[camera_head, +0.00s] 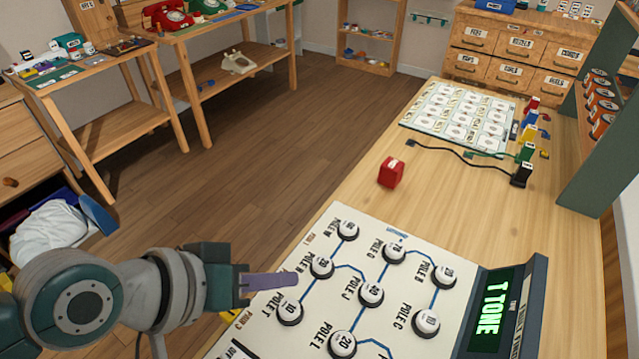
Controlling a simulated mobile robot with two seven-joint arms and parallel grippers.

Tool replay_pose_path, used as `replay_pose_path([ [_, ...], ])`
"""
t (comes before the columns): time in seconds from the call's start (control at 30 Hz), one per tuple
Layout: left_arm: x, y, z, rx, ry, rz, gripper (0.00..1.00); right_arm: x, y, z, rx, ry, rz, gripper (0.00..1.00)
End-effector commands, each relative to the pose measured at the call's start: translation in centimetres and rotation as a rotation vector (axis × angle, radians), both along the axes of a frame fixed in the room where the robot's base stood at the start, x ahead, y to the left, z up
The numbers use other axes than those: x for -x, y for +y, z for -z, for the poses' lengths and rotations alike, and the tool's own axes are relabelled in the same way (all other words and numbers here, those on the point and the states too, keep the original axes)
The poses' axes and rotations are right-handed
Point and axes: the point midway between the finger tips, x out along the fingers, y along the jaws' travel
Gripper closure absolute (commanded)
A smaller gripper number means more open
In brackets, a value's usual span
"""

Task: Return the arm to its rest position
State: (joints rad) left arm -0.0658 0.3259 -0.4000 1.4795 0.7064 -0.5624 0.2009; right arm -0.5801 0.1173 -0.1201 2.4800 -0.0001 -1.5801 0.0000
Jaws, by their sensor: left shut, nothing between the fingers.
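My left arm comes in from the lower left. My left gripper (274,281) is shut and empty, its fingers seen edge-on above the left edge of the white pole board (290,253). The board lies on the wooden table and has several round black-and-white buttons joined by blue lines; one of them, a button (322,267), is just right of the fingertips. My right gripper is not in view.
A red cube (391,172) sits on the table (450,205) behind the board. Black and green cables with plugs (522,173) lie at the right, near a printed sheet (459,117). A green shelf (590,150) stands along the right edge. Open floor (270,150) lies left of the table.

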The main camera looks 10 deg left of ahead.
Motion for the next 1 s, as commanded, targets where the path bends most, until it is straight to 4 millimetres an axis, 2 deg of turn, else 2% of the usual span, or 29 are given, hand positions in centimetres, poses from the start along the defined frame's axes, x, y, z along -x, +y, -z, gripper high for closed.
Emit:
replay_pose_path([
  [0.37, 0.5, -0.4, -0.2, -0.009, 0.002, 0.02, 1.0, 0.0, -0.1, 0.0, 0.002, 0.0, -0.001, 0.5],
  [0.47, 2.2, -1.4, -1.0, -0.049, 0.013, 0.085, 1.0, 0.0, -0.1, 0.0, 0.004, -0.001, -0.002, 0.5],
  [0.57, 4.9, -1.7, -2.4, -0.141, 0.033, 0.172, 1.0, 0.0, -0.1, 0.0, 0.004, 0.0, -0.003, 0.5],
  [0.67, 7.7, -0.4, -4.0, -0.262, 0.066, 0.224, 1.0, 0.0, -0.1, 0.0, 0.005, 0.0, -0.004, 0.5],
  [0.77, 9.9, 1.8, -5.5, -0.375, 0.109, 0.235, 1.0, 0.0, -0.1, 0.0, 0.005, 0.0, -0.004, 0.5],
  [1.0, 15.6, 7.8, -9.5, -0.598, 0.254, 0.173, 1.0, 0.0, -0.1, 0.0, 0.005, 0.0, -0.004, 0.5],
])
